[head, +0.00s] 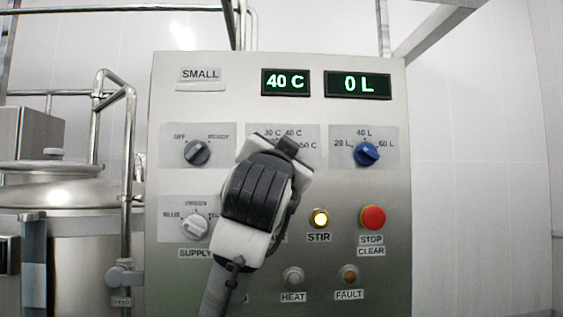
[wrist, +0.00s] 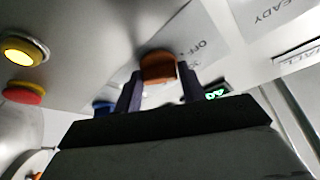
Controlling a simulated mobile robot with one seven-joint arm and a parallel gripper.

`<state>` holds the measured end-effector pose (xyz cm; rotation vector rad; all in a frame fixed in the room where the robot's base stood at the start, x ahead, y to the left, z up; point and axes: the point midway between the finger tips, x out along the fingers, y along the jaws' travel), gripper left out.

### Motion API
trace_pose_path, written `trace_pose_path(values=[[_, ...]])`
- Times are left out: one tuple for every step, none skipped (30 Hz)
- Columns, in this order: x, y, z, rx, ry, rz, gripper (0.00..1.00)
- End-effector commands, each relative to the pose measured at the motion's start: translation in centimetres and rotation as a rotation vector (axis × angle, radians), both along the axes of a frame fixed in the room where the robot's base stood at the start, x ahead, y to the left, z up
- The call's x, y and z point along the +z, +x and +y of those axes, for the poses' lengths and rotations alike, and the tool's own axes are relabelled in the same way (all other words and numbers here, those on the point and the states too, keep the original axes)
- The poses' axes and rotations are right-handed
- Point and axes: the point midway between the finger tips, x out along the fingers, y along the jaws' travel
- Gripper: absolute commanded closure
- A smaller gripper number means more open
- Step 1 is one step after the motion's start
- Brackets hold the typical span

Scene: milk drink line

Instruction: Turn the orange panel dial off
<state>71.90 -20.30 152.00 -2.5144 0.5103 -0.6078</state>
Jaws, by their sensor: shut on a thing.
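The orange panel dial (wrist: 158,68) shows in the wrist view between the two dark fingers of my gripper (wrist: 158,88), which is shut on it. Part of an "OFF" label (wrist: 200,47) shows on the plate beside the dial. The dial's pointer cannot be made out. In the head view my gripper (head: 264,190) is in front of the middle of the control panel (head: 340,275) and hides the orange dial completely.
A blue volume dial (head: 367,154), a lit yellow STIR button (head: 320,218) and a red STOP button (head: 372,217) are to the right. A grey READY dial (head: 197,152) and a white SUPPLY dial (head: 195,227) are to the left. Displays read 40 C (head: 286,82) and 0 L (head: 358,84).

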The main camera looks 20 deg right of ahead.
Motion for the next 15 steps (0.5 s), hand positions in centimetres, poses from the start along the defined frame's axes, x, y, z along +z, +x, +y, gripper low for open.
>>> trace_pose_path(values=[[0.20, 0.06, -0.03, 0.000, -0.033, 0.002, 0.82], [0.22, 0.07, -0.02, 0.001, -0.052, 0.007, 0.82], [0.22, 0.08, -0.02, 0.001, -0.071, 0.014, 0.82], [0.24, 0.09, -0.03, 0.002, -0.087, 0.018, 0.82], [0.24, 0.08, -0.06, 0.002, -0.101, 0.022, 0.82], [0.26, 0.09, -0.05, 0.002, -0.118, 0.027, 0.82], [0.28, 0.10, -0.02, 0.002, -0.129, 0.030, 0.82], [0.28, 0.10, -0.01, 0.003, -0.140, 0.032, 0.82], [0.30, 0.11, -0.01, 0.003, -0.152, 0.037, 0.82], [0.31, 0.11, -0.01, 0.004, -0.160, 0.039, 0.82], [0.33, 0.11, 0.00, 0.004, -0.167, 0.041, 0.82], [0.35, 0.11, 0.01, 0.005, -0.176, 0.043, 0.82], [0.36, 0.11, 0.01, 0.004, -0.181, 0.045, 0.82], [0.36, 0.12, 0.01, 0.004, -0.185, 0.046, 0.82], [0.37, 0.12, 0.02, 0.004, -0.190, 0.048, 0.82]])
